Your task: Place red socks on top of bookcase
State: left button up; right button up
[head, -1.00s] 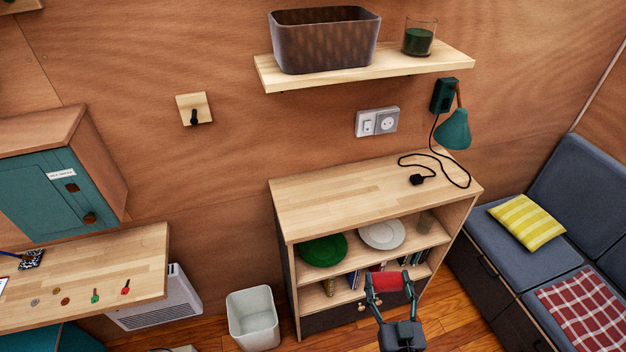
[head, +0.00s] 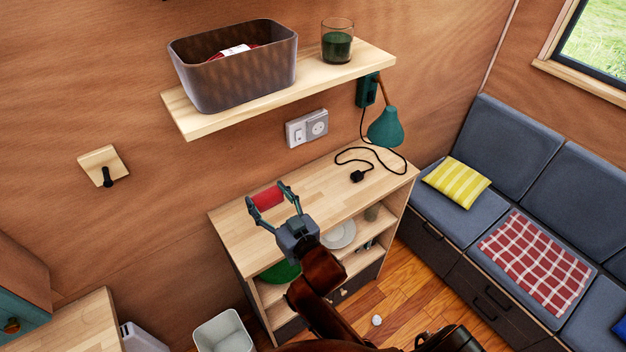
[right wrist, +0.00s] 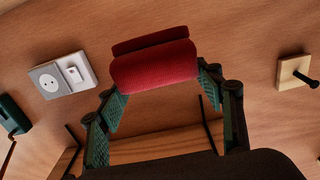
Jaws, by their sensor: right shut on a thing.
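My right gripper (head: 268,203) is shut on the red socks (head: 267,197), a small rolled red bundle held between its two fingers. In the right wrist view the red socks (right wrist: 155,67) show at the fingertips (right wrist: 158,80). The bookcase (head: 318,190) has a light wood top. In the head view the held socks appear over the left part of that top; I cannot tell the exact height above it. My left gripper is not in view.
A wall shelf (head: 375,58) above holds a dark basket (head: 205,90) and a green candle glass (head: 337,45). The middle of the bookcase top is clear. A sofa (head: 450,215) stands right.

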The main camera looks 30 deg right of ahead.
jog(key=d, duration=0.1)
jog(key=w+d+f, duration=0.1)
jog(key=w+d, duration=0.1)
jog(key=shift+d+f+b, duration=0.25)
jog(key=shift+d+b, duration=0.05)
jog(key=w+d+f, duration=0.1)
jog(key=d+f, duration=0.1)
jog(key=w+d+f+b, duration=0.1)
jog(key=d+f, duration=0.1)
jog(key=d, duration=0.1)
jog(key=w+d+f, duration=0.2)
jog(key=d+f, duration=0.1)
jog(key=shift+w+d+b, duration=0.1)
jog(key=shift+b, duration=0.25)
jog(key=shift+w+d+f, duration=0.1)
jog(key=shift+d+f, duration=0.2)
jog(key=shift+f, duration=0.1)
notch_tip(320, 180, down, 3)
jog(key=shift+d+f+b, duration=0.1)
jog(key=shift+f+b, duration=0.1)
jog(key=shift+b, duration=0.35)
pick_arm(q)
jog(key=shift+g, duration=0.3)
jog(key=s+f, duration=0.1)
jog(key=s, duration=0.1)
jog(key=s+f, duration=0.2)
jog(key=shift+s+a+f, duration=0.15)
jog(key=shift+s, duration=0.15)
pick_arm(e)
jog(key=shift+r, duration=0.1)
